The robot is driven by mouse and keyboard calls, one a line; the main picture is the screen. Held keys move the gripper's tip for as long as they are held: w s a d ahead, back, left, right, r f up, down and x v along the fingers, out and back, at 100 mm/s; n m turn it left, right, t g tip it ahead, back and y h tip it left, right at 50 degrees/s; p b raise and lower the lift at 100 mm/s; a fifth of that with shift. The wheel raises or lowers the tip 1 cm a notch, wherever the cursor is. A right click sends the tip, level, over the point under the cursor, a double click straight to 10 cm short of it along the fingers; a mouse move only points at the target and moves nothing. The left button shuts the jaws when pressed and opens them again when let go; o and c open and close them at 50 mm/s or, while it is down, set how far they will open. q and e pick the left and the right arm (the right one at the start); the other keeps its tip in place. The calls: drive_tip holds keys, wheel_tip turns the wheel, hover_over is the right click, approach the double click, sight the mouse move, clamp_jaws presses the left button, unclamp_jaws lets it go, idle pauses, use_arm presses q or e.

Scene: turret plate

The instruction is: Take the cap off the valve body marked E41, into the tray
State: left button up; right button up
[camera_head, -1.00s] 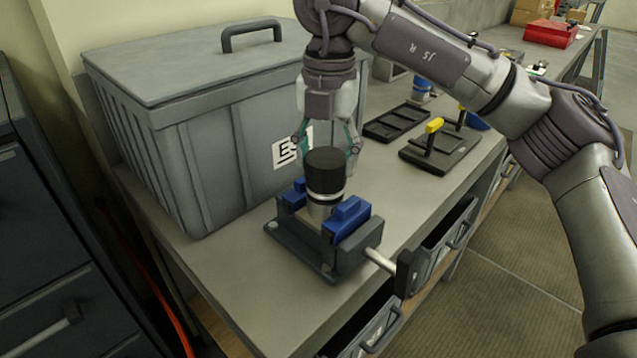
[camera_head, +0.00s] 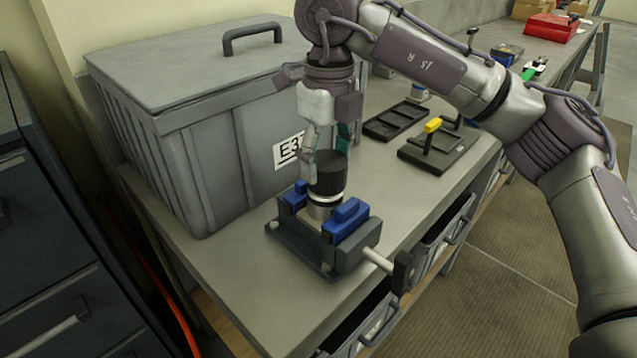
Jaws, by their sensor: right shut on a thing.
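A valve body (camera_head: 319,210) stands upright in a bench vise with blue jaws (camera_head: 347,219). A black cylindrical cap (camera_head: 331,181) sits on top of it. No E41 marking is readable on the body. My right gripper (camera_head: 327,160) comes down from above and is shut on the cap, with its fingers around the cap's upper part. The cap is still seated on the body, and its far side is hidden. A low black tray (camera_head: 397,121) with compartments lies on the bench behind and to the right. My left gripper is out of view.
A large grey lidded bin (camera_head: 215,150) with a partly covered label stands close left of the vise. A black fixture with a yellow-topped handle (camera_head: 433,125) sits beside the tray. The vise handle (camera_head: 404,272) juts past the bench's front edge. Bare bench lies between vise and tray.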

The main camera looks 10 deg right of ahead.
sight(326, 159)
drive_tip(key=shift+r+p, duration=1.85)
drive_tip(key=shift+r, duration=0.85)
